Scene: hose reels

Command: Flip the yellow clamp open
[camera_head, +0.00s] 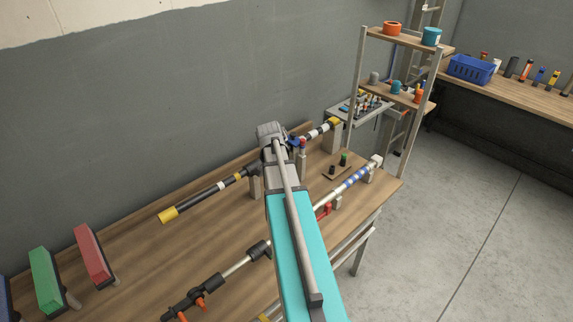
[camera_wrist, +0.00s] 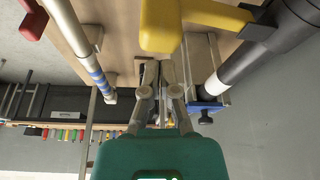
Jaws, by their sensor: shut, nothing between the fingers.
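In the wrist view a yellow clamp (camera_wrist: 190,26) shows large at the top. Its yellow lever reaches left from a black block on a thick black pole (camera_wrist: 284,42) with a white band. In the head view my arm covers the yellow clamp and my fingertips. The black pole (camera_head: 208,197) shows on both sides of the arm there.
A second pole with blue stripes (camera_head: 355,177) runs along the bench front; a red clamp (camera_head: 325,211) sits near it. A blue clamp (camera_wrist: 206,109) is on the black pole. A shelf rack (camera_head: 358,75) stands beyond the bench (camera_head: 215,240). Open floor lies at right.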

